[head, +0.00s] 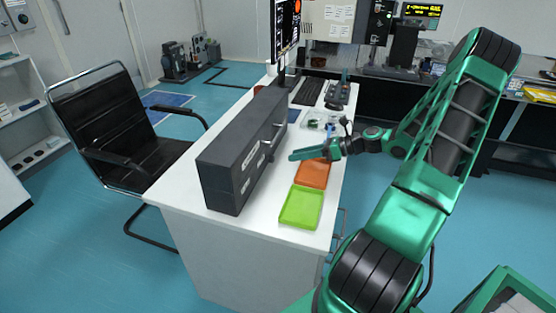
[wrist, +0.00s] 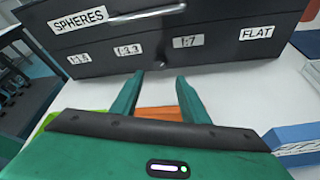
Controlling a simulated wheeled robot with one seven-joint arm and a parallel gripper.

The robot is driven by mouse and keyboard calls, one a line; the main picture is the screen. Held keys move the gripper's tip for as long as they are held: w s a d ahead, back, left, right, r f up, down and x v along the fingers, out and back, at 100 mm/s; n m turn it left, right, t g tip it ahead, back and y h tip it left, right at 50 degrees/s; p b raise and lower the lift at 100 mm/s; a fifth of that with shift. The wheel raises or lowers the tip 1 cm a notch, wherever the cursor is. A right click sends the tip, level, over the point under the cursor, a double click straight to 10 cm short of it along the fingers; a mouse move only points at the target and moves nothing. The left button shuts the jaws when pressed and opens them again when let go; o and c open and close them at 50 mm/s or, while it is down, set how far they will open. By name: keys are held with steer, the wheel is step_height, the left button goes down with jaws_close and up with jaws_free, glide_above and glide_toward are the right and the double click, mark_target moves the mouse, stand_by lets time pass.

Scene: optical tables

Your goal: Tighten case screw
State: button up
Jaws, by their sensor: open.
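The dark grey case (head: 231,160) stands on the white table, its labelled face turned toward my arm. In the wrist view the case (wrist: 220,55) fills the top, with labels reading "SPHERES" and "FLAT" and a metal handle (wrist: 148,14). A small dark round bit (wrist: 162,66) shows at the case's lower edge; I cannot tell whether it is the screw. My gripper (wrist: 159,76) is open and empty, its green fingers pointing at that lower edge. In the head view my gripper (head: 294,155) is beside the case, above the table. No screw is clearly visible in the head view.
An orange tray (head: 313,174) lies below my gripper, and a lime green tray (head: 299,208) is at the table's near end. Small parts (head: 322,120) and a keyboard (head: 309,92) lie farther back. A black chair (head: 112,125) stands left of the table.

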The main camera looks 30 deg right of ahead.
mark_target(279, 166)
steer(key=x, duration=0.7)
steer(key=shift+w+a+f, duration=0.2)
steer(key=shift+w+a, duration=0.05)
steer(key=shift+w, duration=0.05)
jaws_close()
